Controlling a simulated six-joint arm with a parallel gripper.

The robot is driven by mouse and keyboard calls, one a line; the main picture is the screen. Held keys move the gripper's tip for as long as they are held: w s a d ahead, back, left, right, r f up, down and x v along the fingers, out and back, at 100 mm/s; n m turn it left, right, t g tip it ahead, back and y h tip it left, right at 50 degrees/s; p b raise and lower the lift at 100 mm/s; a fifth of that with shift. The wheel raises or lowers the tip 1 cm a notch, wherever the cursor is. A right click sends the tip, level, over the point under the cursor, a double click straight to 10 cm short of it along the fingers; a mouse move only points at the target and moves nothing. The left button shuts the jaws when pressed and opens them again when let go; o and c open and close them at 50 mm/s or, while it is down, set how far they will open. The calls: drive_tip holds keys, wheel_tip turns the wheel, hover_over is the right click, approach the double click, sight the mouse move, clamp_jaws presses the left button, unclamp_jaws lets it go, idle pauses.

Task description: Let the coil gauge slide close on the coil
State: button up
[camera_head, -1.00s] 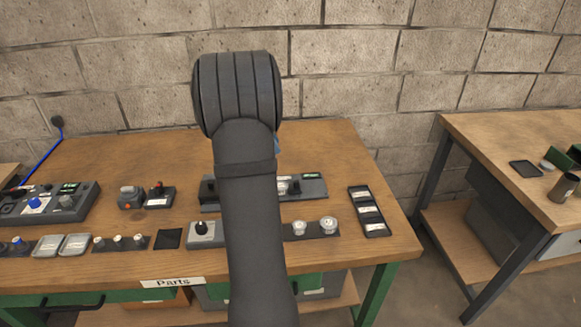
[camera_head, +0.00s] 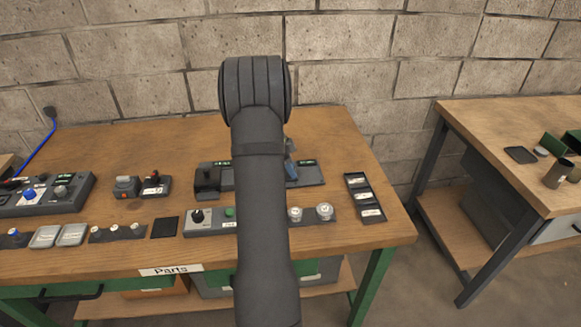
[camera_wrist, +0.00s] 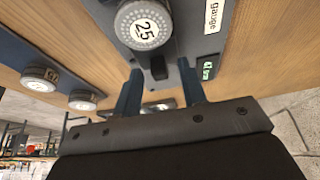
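The coil gauge (camera_head: 310,175) is a long grey fixture at the back of the bench, partly hidden by my arm in the head view. In the wrist view its plate (camera_wrist: 182,18) carries a "gauge" label and a small green display. A round grey piece with a white face marked 25 (camera_wrist: 144,27), which looks to be the coil, sits on it. My gripper (camera_wrist: 160,78) has two blue fingers apart, at the gauge's end near the display. A small dark block (camera_wrist: 158,67) shows between the fingertips; I cannot tell whether they touch it. One finger shows in the head view.
A strip with round white-faced pieces (camera_head: 325,211) and a grey control box (camera_head: 205,222) lie in front of the gauge. A dark tray with labelled slots (camera_head: 364,198) is to the right. Other devices stand at the left. Bare wood lies behind the gauge.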

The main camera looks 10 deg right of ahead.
drive_tip(key=shift+f, duration=0.15)
clamp_jaws()
drive_tip(key=shift+d, duration=1.25)
unclamp_jaws()
drive_tip(key=shift+a, duration=0.1)
drive_tip(key=v, duration=1.7)
drive_tip(key=shift+a, duration=0.1)
